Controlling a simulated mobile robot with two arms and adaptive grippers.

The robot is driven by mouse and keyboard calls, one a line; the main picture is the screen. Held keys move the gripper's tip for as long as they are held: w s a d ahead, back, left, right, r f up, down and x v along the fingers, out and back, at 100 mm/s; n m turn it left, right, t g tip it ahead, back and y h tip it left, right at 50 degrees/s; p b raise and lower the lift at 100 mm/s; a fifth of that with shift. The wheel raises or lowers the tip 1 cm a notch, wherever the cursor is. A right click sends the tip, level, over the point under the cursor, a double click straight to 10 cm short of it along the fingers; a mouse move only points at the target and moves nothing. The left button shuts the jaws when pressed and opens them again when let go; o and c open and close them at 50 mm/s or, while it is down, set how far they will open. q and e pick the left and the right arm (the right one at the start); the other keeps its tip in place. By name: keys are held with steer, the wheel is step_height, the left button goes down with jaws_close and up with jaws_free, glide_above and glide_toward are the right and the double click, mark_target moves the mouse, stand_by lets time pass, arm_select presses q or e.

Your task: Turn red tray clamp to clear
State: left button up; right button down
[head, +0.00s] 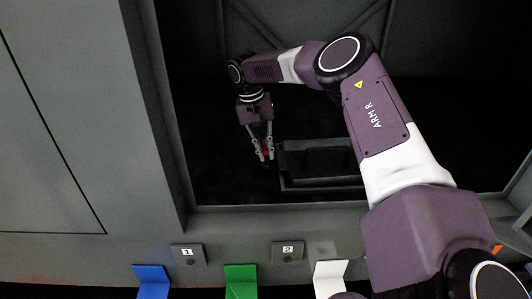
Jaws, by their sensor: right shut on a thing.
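My right gripper (263,154) is inside the dark opening of the enclosure, pointing down. Its fingers are shut on a small red piece, the red tray clamp (266,150), of which only a little shows between the fingertips. The clamp sits beside the left end of a dark rectangular tray frame (322,184). The clamp's turn angle cannot be told. My left gripper is not in view.
The enclosure's grey front sill (230,222) and left wall panel (60,130) border the opening. Tags marked 1 (187,255) and 2 (288,252) sit below it. Blue (152,282), green (240,282) and white (330,276) bent pieces stand along the bottom.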

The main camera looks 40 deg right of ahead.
steer(key=shift+w+d+r, duration=0.1)
steer(key=shift+w+r, duration=0.1)
steer(key=shift+w, duration=0.05)
steer(key=c, duration=2.2)
jaws_free()
steer(key=shift+o, duration=1.1)
steer(key=shift+f, duration=0.15)
step_height(320, 180, up, 12)
steer(key=w+a, duration=0.1)
steer(key=shift+w+a, duration=0.2)
steer(key=shift+a, duration=0.2)
steer(key=shift+f, duration=0.2)
